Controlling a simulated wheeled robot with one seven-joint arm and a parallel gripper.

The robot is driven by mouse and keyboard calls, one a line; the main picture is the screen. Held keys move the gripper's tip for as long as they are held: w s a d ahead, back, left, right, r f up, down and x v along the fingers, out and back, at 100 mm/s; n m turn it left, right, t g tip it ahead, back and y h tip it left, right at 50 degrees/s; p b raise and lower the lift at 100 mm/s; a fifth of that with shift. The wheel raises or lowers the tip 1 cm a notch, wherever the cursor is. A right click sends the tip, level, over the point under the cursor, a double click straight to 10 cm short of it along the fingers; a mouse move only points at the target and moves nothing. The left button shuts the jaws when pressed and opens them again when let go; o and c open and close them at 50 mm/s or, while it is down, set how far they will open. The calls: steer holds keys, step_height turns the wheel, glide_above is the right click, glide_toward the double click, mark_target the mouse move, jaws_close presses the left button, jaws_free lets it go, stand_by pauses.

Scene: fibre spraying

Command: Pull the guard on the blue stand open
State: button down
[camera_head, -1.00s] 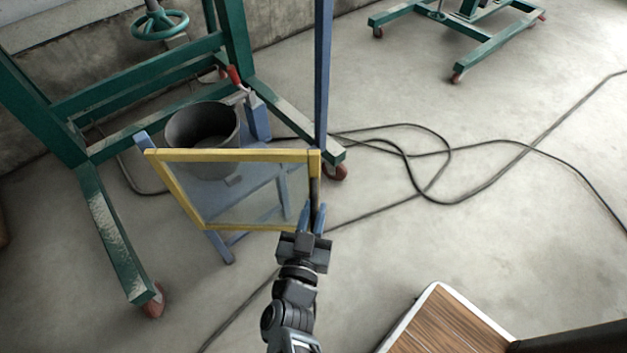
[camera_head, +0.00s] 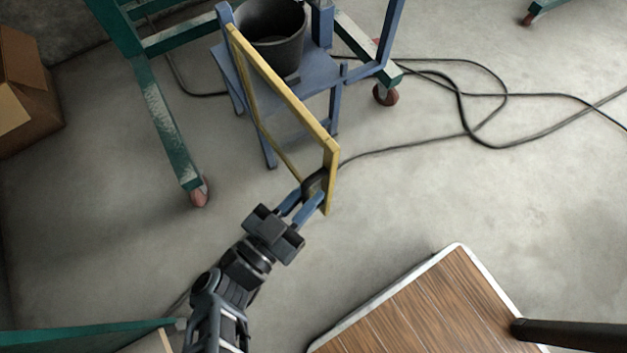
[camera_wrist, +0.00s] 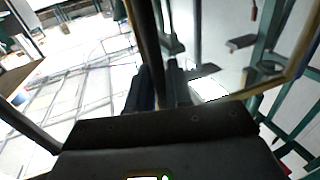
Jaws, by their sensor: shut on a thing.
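The guard (camera_head: 282,92) is a yellow frame with a clear pane, hinged at its far left end on the blue stand (camera_head: 318,72). It stands swung out from the stand at an angle. My gripper (camera_head: 308,194) is shut on the dark handle (camera_head: 316,183) at the guard's near right edge. In the wrist view the dark handle (camera_wrist: 145,45) runs between my fingers (camera_wrist: 158,85), and part of the yellow frame (camera_wrist: 300,50) shows at the right. A dark bucket (camera_head: 272,40) sits on the stand behind the guard.
A green wheeled frame (camera_head: 165,110) stands behind and left of the stand. Black cables (camera_head: 470,100) lie on the floor at the right. A wood-topped surface with a pale edge (camera_head: 430,310) is at the lower right. A cardboard box (camera_head: 25,95) is at the far left.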

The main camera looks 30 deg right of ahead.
steer(key=shift+w+a, duration=0.2)
steer(key=shift+a, duration=0.65)
steer(key=c, duration=1.2)
jaws_free()
steer(key=shift+c, duration=0.2)
steer(key=v, duration=0.7)
steer(key=shift+s+a, duration=0.15)
steer(key=shift+a, duration=0.15)
